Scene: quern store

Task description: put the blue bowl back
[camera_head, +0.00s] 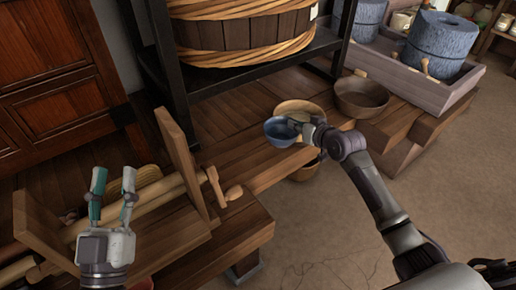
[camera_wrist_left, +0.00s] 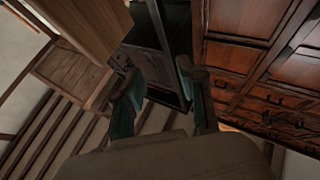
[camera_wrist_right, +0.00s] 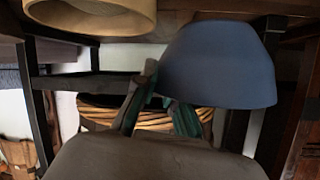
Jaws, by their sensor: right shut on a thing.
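The blue bowl (camera_head: 279,133) is at the front edge of the wooden bench in the head view, with my right gripper (camera_head: 303,127) shut on its rim. In the right wrist view the blue bowl (camera_wrist_right: 220,68) fills the upper right, beside the fingers (camera_wrist_right: 158,112). Whether it touches the bench is unclear. A pale wooden bowl (camera_head: 298,107) is right behind it. My left gripper (camera_head: 113,183) is open and empty above the wooden rack at left; its parted fingers also show in the left wrist view (camera_wrist_left: 160,90).
A dark brown bowl (camera_head: 361,97) stands to the right on the bench (camera_head: 228,160). Another bowl (camera_head: 304,170) shows partly below the bench edge. A large wicker-bound tub (camera_head: 243,36) sits on the black-framed shelf behind. Open floor (camera_head: 330,225) lies in front.

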